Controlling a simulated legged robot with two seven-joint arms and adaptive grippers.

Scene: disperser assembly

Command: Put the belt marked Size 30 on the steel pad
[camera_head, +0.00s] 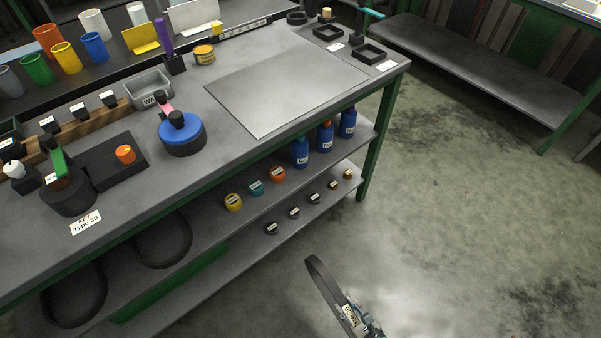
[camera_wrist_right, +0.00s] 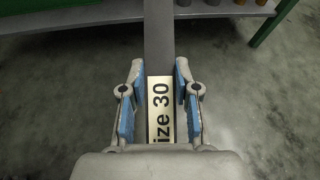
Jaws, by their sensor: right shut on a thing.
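The belt (camera_head: 325,283) is a dark band with a pale label, held out over the floor in front of the workbench. In the right wrist view the belt (camera_wrist_right: 158,40) runs away from me, and its label (camera_wrist_right: 161,108) reads "ize 30", the first letter hidden. My right gripper (camera_wrist_right: 160,100) is shut on the belt at the label, with a blue-padded finger on each side. In the head view my right gripper (camera_head: 371,328) shows at the bottom edge. The steel pad (camera_head: 285,85) is a bare, flat grey sheet on the bench top. My left gripper is not in view.
The workbench (camera_head: 225,160) carries a blue-topped round part (camera_head: 183,134), a grey tray (camera_head: 149,88) and coloured cups. Two dark belts (camera_head: 75,292) (camera_head: 165,245) lie on its lower shelf, with blue bottles (camera_head: 301,152) and small jars further right. The floor (camera_head: 450,200) at right is open.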

